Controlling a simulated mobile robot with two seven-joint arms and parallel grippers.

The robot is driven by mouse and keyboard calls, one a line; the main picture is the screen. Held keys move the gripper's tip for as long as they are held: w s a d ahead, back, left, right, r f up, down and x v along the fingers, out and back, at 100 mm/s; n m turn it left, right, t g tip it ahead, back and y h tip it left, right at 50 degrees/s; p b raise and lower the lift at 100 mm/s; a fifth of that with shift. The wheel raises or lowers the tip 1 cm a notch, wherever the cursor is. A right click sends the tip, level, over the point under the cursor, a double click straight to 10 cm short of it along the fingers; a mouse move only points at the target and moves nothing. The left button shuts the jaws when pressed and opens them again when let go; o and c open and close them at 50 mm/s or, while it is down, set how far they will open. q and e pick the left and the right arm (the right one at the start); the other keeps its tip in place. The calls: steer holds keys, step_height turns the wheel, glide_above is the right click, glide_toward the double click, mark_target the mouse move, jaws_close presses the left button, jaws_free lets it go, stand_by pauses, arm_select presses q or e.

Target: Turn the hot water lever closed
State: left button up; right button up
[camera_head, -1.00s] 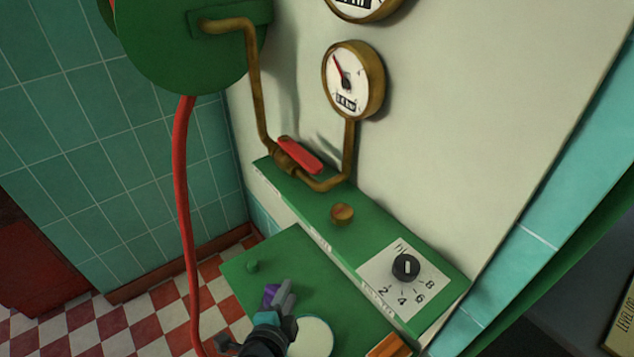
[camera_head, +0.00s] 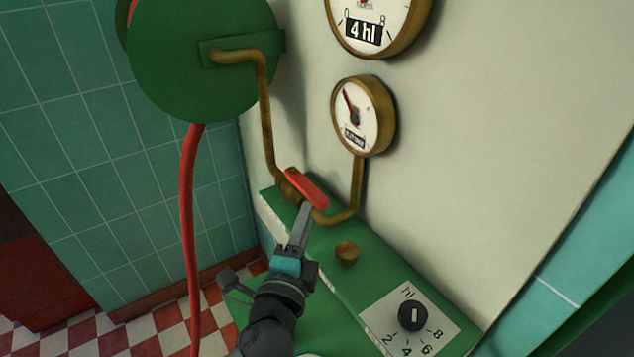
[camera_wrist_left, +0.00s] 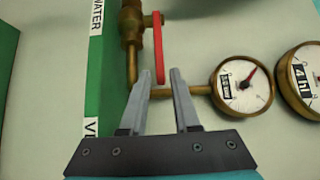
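The red lever (camera_head: 307,188) sits on a brass pipe valve above the green panel, below the small gauge. It also shows in the left wrist view (camera_wrist_left: 159,48), beside a label ending in "WATER". My left gripper (camera_head: 306,212) is just below the lever in the head view. In the left wrist view its two fingers (camera_wrist_left: 160,75) are apart, with the lever's end between or just beyond their tips. I cannot tell whether they touch it. My right gripper is not in view.
The brass pipe (camera_head: 267,120) runs up to a green drum (camera_head: 190,85). A small gauge (camera_head: 364,115) and a larger gauge (camera_head: 380,20) are on the pale wall. A brass knob (camera_head: 347,252) and a black dial (camera_head: 412,317) sit right of the gripper. A red hose (camera_head: 191,230) hangs left.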

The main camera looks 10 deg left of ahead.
mark_target(316, 188)
arm_select(q)
steer(key=w, duration=1.1)
jaws_close()
stand_by(1.3)
